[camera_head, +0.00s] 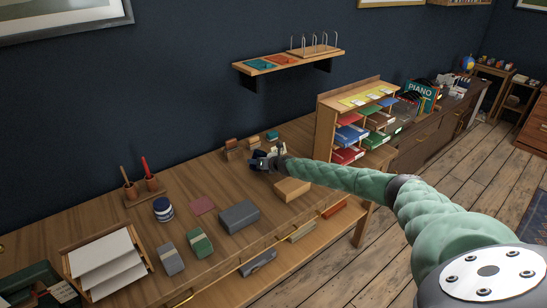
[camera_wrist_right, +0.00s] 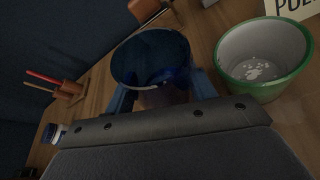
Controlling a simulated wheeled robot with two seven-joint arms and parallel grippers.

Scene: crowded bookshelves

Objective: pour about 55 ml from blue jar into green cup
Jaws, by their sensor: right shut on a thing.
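In the right wrist view the blue jar (camera_wrist_right: 152,62) is a dark, see-through blue vessel with an open rim. My right gripper (camera_wrist_right: 160,100) is shut around it, a blue finger on each side. The green cup (camera_wrist_right: 264,60) stands beside it to the right, apart from it in the picture. The cup has a green outside, a pale inside and white patches at its bottom. Whether these are liquid or glints I cannot tell. In the head view my right gripper (camera_head: 263,160) is small and dark above the wooden desk. The jar's fill level is unclear. My left gripper is out of view.
On the desk (camera_head: 110,218) a wooden holder (camera_head: 145,189) has upright sticks. A blue-white container (camera_head: 162,209), a grey box (camera_head: 239,216) and a wooden block (camera_head: 292,189) stand nearby. A shelf unit (camera_head: 326,130) rises right of the gripper. A partly cropped sign (camera_wrist_right: 292,8) is behind the cup.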

